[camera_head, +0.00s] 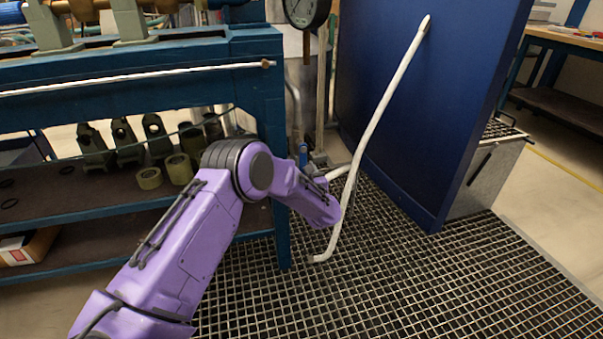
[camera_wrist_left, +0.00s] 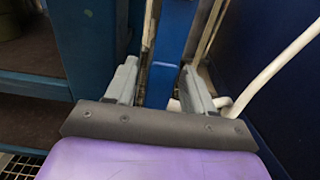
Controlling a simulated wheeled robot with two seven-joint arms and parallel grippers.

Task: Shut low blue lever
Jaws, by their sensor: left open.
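The low blue lever (camera_wrist_left: 174,50) stands upright between the fingers of my left gripper (camera_wrist_left: 160,88) in the left wrist view. Dark gaps show between the lever and each grey finger, so the gripper is open around it; I cannot tell whether either finger touches. In the head view, a small blue piece of the lever (camera_head: 303,154) shows just beyond my purple left wrist, right of the blue bench leg. My left fingers are mostly hidden there behind the wrist. The lever's lower end is hidden. My right gripper is out of view.
A white hose (camera_head: 372,125) hangs from a tall blue panel (camera_head: 430,90) and passes close to the right of my left wrist. A blue bench (camera_head: 270,110) with shelves stands left. A round gauge (camera_head: 306,10) is above. Grating (camera_head: 400,280) covers the floor.

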